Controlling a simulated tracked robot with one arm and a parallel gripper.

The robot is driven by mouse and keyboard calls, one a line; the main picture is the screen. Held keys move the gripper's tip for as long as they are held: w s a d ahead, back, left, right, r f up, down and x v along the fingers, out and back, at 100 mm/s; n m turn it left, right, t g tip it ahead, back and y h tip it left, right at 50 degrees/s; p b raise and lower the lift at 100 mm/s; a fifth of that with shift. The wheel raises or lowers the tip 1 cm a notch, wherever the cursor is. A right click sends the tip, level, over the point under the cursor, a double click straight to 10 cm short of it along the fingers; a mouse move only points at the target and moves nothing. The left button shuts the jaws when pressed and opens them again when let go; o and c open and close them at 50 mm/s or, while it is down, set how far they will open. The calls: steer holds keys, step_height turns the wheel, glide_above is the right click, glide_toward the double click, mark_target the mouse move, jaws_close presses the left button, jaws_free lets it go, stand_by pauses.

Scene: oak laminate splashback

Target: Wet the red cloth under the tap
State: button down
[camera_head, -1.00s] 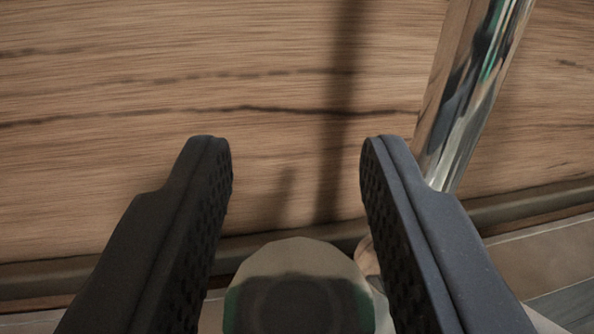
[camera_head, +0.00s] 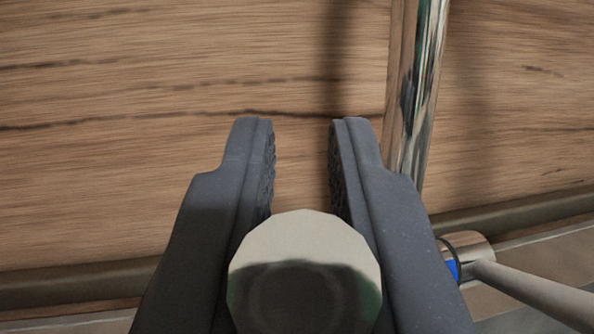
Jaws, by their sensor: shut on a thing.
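My gripper (camera_head: 303,130) points at the wooden splashback, with its two dark fingers on either side of a faceted chrome tap part (camera_head: 305,255). The fingers are shut on this part, and a gap shows between their tips beyond it. A chrome tap pipe (camera_head: 415,90) rises just right of the right finger. A chrome tap fitting (camera_head: 468,245) with a blue mark sits at the lower right, partly behind the right finger, and a pale lever (camera_head: 535,298) runs from it to the lower right. No red cloth is in view, and no water shows.
The wood-grain splashback (camera_head: 150,150) fills the background. A dark strip (camera_head: 80,286) runs along its foot above a pale ledge. The pipe stands close to the right finger; the space left of the gripper is clear.

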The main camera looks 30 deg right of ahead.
steer(key=shift+s+f, duration=0.1)
steer(key=shift+f, duration=0.1)
steer(key=c, duration=1.4)
jaws_free()
steer(key=shift+a, duration=0.1)
steer(key=shift+r, duration=0.1)
steer(key=shift+s+a+f, duration=0.25)
steer(key=shift+s, duration=0.2)
steer(key=s+a+p, duration=0.1)
steer(key=s+a, duration=0.4)
steer(key=s, duration=0.5)
steer(key=shift+s+a+f, duration=0.15)
steer(key=shift+s+a, duration=0.15)
steer(key=shift+s, duration=0.1)
